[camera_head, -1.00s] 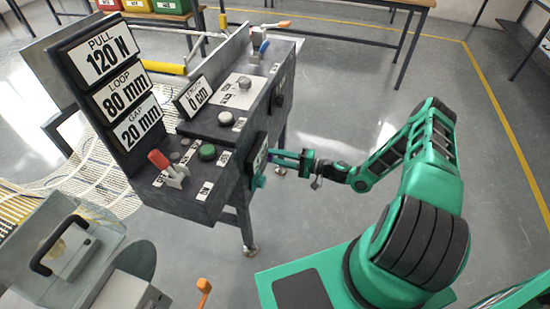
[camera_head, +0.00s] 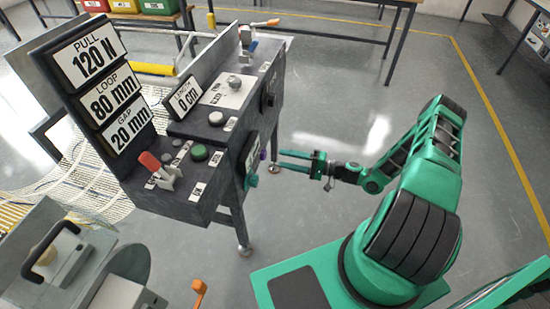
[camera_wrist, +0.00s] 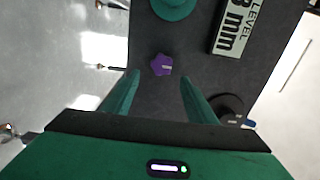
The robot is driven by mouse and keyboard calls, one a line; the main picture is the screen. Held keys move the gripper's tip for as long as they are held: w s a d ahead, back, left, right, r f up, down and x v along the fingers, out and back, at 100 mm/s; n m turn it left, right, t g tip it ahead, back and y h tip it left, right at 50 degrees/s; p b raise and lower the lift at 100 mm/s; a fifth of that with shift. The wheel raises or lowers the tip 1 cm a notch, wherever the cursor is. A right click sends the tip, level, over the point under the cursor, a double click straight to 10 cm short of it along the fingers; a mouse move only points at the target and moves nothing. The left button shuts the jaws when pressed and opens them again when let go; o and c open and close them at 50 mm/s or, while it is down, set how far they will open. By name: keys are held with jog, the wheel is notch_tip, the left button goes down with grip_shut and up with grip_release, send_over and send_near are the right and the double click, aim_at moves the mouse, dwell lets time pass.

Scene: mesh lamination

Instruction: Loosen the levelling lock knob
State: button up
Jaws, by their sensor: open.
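A purple star-shaped knob (camera_wrist: 161,64) sits on the dark side panel of the machine, between and just beyond my fingertips in the wrist view. It also shows small in the head view (camera_head: 263,155). A larger teal knob (camera_wrist: 173,6) is on the same panel, cut off at the top of the wrist view; it shows in the head view too (camera_head: 251,181). A level display (camera_wrist: 235,27) reading 8 mm is beside it. My gripper (camera_head: 281,159) is open and empty, pointing at the panel with a gap to the purple knob. Its fingertips (camera_wrist: 160,76) are apart.
The machine console (camera_head: 215,140) carries a green button (camera_head: 199,152), a red-handled lever (camera_head: 154,164) and a sign tower. A black round knob (camera_wrist: 228,108) is near my right finger in the wrist view. A machine leg (camera_head: 242,228) stands below. The floor around my arm is clear.

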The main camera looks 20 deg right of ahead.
jog(key=v, duration=0.3)
jog(key=shift+s+d, duration=0.1)
jog(key=shift+d, duration=0.15)
dwell(0.4)
jog(key=s+d+r+n+g+h, duration=0.2)
jog(key=s+d+r+g+h, duration=0.35)
jog(key=r, duration=0.55)
jog(key=s+d+r+n+g+h, duration=0.25)
jog(key=s+r+g+h, duration=0.3)
jog(key=s+r, duration=0.5)
jog(key=s+r+m+h, duration=0.3)
jog(key=s+r+m, duration=0.1)
jog(key=s+r, duration=1.2)
jog(key=shift+s+a, duration=0.35)
jog(key=shift+s, duration=0.15)
